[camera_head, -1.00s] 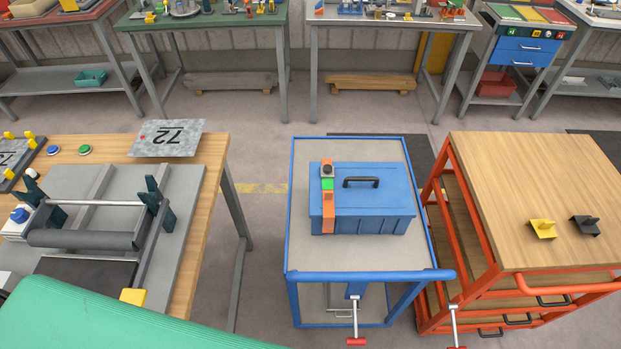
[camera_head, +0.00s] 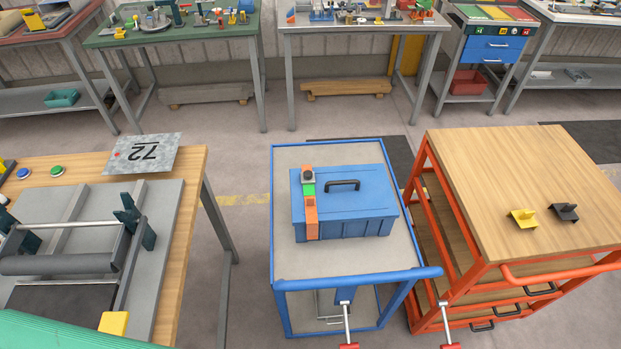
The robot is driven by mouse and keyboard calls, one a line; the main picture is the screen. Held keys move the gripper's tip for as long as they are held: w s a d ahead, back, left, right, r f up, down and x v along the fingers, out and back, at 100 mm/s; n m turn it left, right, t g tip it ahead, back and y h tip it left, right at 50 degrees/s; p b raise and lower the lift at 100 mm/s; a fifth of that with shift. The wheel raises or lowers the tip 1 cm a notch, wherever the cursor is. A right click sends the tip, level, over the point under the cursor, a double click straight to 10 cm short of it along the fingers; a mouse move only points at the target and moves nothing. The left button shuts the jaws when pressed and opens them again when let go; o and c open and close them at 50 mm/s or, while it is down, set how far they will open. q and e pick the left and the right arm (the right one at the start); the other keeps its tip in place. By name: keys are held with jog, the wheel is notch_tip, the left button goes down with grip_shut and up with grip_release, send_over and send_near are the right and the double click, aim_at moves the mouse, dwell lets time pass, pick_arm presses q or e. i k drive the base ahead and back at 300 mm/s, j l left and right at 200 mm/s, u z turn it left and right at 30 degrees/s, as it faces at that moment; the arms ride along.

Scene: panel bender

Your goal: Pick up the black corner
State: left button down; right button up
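The black corner (camera_head: 564,212) is a small dark angled piece with an upright tab. It lies on the wooden top of the orange cart (camera_head: 500,165), toward the right. A similar yellow corner (camera_head: 523,219) lies just to its left, a small gap apart. Neither of my grippers shows in the head view.
A blue cart (camera_head: 283,255) with a closed blue toolbox (camera_head: 345,205) stands left of the orange cart. Floor shows between the bench and blue cart.

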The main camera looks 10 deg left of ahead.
aim_at(565, 211)
jog(key=k+z, duration=0.1)
jog(key=z, duration=1.5)
